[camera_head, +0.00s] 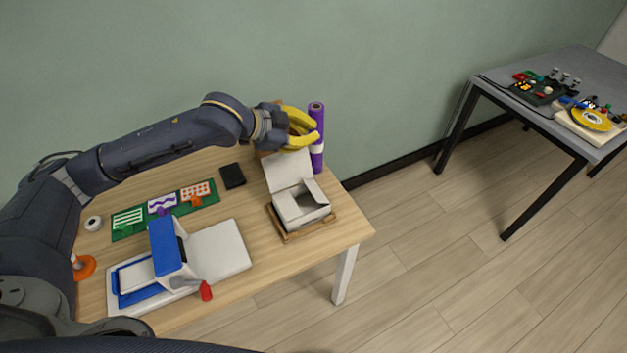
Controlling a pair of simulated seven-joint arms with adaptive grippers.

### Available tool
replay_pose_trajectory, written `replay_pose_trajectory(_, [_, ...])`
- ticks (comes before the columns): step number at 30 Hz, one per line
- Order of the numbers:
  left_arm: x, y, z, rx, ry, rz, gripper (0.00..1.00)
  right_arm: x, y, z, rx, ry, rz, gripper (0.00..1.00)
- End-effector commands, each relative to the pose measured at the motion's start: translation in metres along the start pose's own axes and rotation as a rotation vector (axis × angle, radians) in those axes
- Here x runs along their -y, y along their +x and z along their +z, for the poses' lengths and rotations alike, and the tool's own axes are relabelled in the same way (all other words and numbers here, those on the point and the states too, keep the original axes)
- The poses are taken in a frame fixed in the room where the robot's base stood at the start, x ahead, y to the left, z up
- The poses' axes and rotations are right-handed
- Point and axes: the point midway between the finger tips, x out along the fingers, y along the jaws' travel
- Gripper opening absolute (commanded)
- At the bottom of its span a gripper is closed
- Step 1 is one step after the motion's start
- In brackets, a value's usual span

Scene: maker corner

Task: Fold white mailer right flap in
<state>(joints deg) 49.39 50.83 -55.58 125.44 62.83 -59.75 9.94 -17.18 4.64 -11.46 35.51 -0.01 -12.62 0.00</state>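The white mailer (301,219) sits in a shallow wooden frame (287,238) near the right end of the table. Its lid (287,171) stands up at the back, and part of the grey inside shows. A light flap (319,190) shows at the right side of the opening; its exact angle is hard to tell. My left gripper (318,131), with yellow fingers, is above and behind the lid, in front of the purple roll. It appears to hold nothing. A gap shows between the fingers, but whether the tips meet is unclear. My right gripper is not in view.
A purple roll (317,110) with a white band stands behind the mailer. A black block (232,176), a green mat (128,230) with cards and a blue-and-white press (166,249) with a red knob lie left. A grey side table (560,62) stands apart.

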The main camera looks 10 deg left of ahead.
Motion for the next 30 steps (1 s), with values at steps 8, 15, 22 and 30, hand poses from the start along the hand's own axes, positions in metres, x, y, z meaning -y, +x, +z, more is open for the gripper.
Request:
replay_pose_trajectory(8, [-0.051,-0.009,0.036,0.204,-0.387,0.19,0.0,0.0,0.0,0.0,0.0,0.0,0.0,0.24])
replay_pose_trajectory(15, [-0.051,-0.009,0.045,0.251,-0.49,0.173,0.0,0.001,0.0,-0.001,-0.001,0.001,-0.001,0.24])
replay_pose_trajectory(22, [-0.057,0.012,0.049,0.251,-0.502,0.173,0.0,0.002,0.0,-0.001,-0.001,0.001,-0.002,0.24])
replay_pose_trajectory(30, [-0.068,0.059,0.058,0.25,-0.502,0.173,0.0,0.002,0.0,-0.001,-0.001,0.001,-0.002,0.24])
